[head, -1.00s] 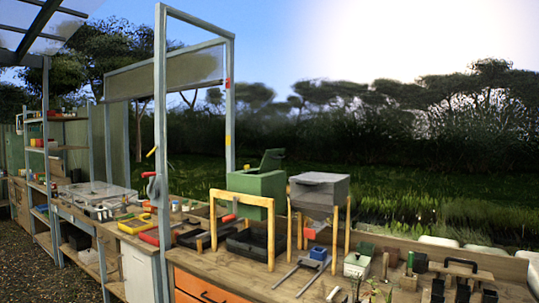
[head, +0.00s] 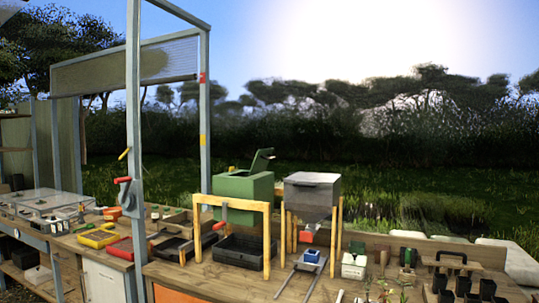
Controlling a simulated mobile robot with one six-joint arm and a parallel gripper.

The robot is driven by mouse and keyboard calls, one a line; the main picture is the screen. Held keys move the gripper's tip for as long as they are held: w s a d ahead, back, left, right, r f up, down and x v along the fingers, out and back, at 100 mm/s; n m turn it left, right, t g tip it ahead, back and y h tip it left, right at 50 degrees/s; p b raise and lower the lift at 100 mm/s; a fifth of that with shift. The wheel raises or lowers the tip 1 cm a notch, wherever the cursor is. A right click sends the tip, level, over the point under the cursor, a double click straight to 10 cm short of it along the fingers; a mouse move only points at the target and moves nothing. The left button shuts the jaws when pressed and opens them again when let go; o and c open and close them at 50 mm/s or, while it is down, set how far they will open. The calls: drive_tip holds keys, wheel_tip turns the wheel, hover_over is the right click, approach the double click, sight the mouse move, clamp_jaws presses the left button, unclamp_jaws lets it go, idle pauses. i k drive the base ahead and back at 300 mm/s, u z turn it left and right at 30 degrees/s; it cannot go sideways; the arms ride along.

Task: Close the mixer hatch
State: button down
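A green box-shaped machine (head: 235,187), which looks like the mixer, stands on the long wooden bench behind a wooden frame. Its green hatch (head: 262,161) is raised and tilted up at the right side of the top, so it stands open. A small yellow part (head: 231,169) shows on top at the left. The wooden frame hides the lower part of the machine. My gripper is not in view.
A grey hopper (head: 312,186) on wooden legs stands close to the right of the machine. Black trays (head: 240,251), pots and tools crowd the bench. A tall grey post (head: 133,150) rises at the left.

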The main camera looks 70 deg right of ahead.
sight(265, 163)
drive_tip(key=z, duration=0.3)
drive_tip(key=i, duration=0.75)
drive_tip(key=z, duration=0.75)
drive_tip(key=i, duration=0.65)
drive_tip(key=z, duration=0.3)
